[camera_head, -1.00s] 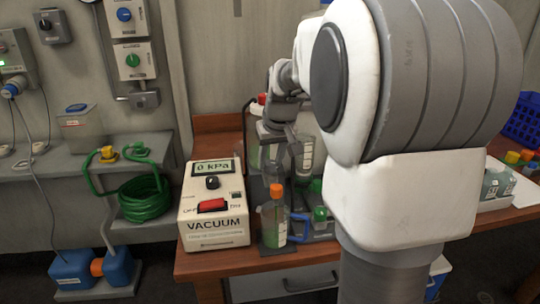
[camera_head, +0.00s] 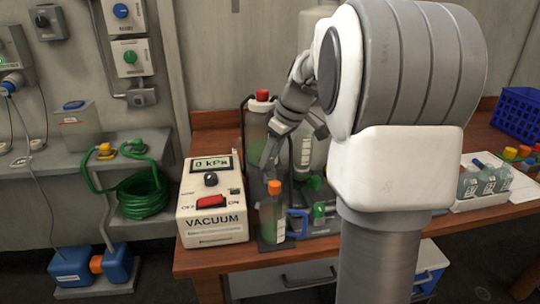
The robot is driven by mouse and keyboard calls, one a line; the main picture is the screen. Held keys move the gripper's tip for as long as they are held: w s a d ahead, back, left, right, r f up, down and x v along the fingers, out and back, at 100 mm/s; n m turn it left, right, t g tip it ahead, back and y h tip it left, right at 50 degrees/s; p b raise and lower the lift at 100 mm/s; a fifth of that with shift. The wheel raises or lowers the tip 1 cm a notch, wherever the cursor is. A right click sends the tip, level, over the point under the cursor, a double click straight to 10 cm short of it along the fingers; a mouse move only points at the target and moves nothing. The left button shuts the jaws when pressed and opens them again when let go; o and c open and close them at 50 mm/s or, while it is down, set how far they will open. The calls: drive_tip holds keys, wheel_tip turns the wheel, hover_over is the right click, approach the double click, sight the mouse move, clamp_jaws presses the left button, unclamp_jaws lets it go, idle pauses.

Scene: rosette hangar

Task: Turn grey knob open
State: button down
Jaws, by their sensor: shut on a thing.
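My gripper (camera_head: 281,165) points down over the bench rig, left of my arm's large white and grey link. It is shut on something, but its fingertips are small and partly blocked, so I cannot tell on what. An orange-capped bottle (camera_head: 271,220) stands upright just in front of and below it. I cannot make out a grey knob at the gripper. A dark grey knob on a wall box (camera_head: 42,21) shows at the upper left, far from my gripper. My arm hides part of the rig.
A vacuum unit (camera_head: 212,228) stands left of the bottle, its display reading 0 kPa. A tall jar with a red cap (camera_head: 262,95) and green valve handles (camera_head: 318,210) are close to my gripper. A white bottle tray (camera_head: 478,203) and blue crate (camera_head: 519,115) are at right.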

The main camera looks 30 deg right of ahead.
idle(0.4)
drive_tip(key=c, duration=0.5)
unclamp_jaws()
drive_tip(key=p+v, duration=0.3)
drive_tip(key=v, duration=1.4)
drive_tip(key=shift+r+p, duration=0.2)
drive_tip(key=shift+p, duration=0.2)
